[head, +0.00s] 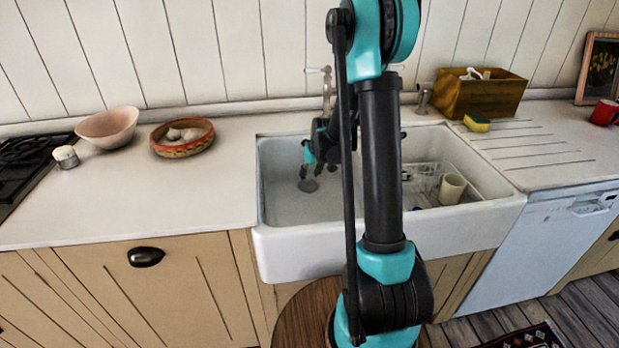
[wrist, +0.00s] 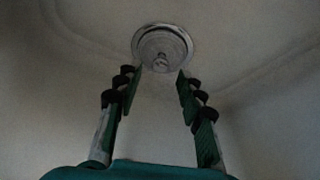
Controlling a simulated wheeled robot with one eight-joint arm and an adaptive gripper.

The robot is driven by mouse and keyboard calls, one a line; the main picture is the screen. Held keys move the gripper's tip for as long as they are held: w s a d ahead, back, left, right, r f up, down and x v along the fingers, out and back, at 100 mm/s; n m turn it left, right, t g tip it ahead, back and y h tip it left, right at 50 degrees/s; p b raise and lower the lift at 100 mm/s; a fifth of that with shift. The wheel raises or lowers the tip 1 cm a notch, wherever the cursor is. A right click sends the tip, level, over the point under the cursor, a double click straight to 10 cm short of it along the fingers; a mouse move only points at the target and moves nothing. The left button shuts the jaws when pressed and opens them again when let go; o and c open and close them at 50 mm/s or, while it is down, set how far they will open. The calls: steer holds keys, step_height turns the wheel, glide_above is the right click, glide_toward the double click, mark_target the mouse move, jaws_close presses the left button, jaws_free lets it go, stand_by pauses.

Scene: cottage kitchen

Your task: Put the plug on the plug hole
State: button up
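In the wrist view, the plug hole (wrist: 139,50) is a round metal ring in the white sink floor. A grey disc with a small knob, which looks like the plug (wrist: 161,60), lies within the ring, apparently centred; I cannot tell how deep it sits. My gripper (wrist: 160,76) is open, its two green-padded fingers spread on either side below the knob in the picture, with nothing between them. In the head view, my gripper (head: 310,172) is down inside the sink, just above the small grey round of the plug hole (head: 308,186).
The white sink (head: 285,205) has walls all round. A wire rack (head: 424,172) and a cream cup (head: 452,188) stand in its right part. The tap (head: 327,85) rises behind. A wooden box (head: 480,95) and a sponge (head: 476,122) are on the right counter.

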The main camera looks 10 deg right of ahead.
steer(key=v, duration=0.9)
steer(key=shift+r, duration=0.2)
steer(key=shift+s, duration=0.15)
